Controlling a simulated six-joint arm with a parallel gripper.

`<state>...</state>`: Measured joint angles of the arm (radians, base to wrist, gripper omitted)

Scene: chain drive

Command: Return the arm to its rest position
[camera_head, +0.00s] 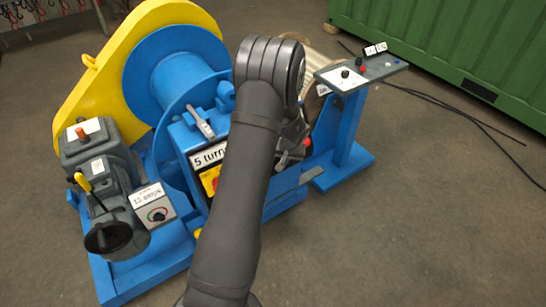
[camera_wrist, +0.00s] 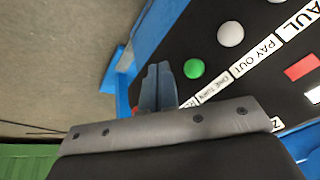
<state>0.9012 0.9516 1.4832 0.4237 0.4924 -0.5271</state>
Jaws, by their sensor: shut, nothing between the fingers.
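My arm (camera_head: 240,190) reaches up from the bottom of the head view, over the front of the blue winch, and bends at a dark elbow-like joint. My gripper is mostly hidden behind the arm there. In the wrist view my gripper (camera_wrist: 158,84) has its two grey fingers together with nothing between them. The fingertips are beside a black control panel (camera_wrist: 205,58), left of a green button (camera_wrist: 194,68). I cannot tell whether they touch the panel.
The winch has a blue drum (camera_head: 160,62), a yellow guard (camera_head: 92,72), a grey motor (camera_head: 112,195) and a "15 amps" box (camera_head: 152,205). A blue pedestal (camera_head: 345,130) with knobs stands at right. A green container (camera_head: 470,50) is behind. Floor at right is clear except for black cables (camera_head: 450,108).

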